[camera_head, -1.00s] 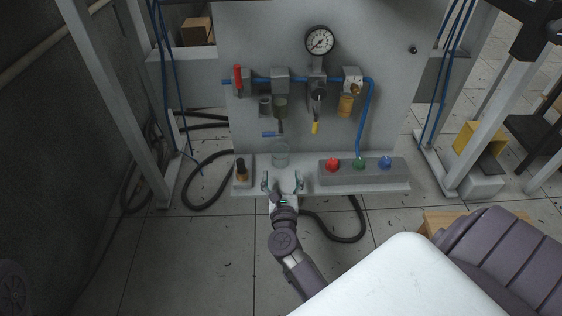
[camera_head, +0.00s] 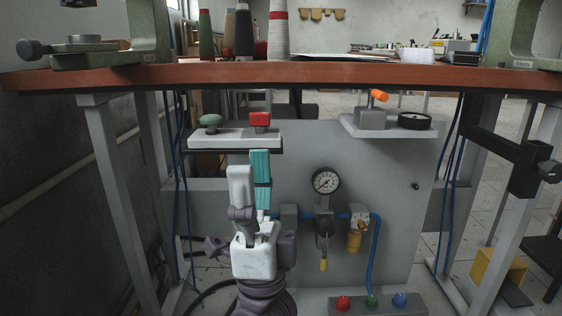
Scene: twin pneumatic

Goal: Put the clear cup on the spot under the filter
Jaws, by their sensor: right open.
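My right gripper (camera_head: 251,168) stands upright left of centre, large and near the camera. Its white finger and its finger with the teal ribbed pad are apart, and no object shows between them. It covers part of the grey panel (camera_head: 395,190). The clear cup and the spot under the filter do not show now; they are below the picture or behind my arm. A grey block (camera_head: 289,216) of the air line shows just right of my gripper; the rest of the line to its left is hidden. My left gripper is not in view.
A tabletop edge (camera_head: 330,75) crosses above. A shelf with green and red buttons (camera_head: 260,119) sits just above my gripper. Right are a gauge (camera_head: 326,181), yellow bowl (camera_head: 354,240), blue hose (camera_head: 376,260) and a small shelf (camera_head: 360,131). A button box (camera_head: 385,303) is at the bottom.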

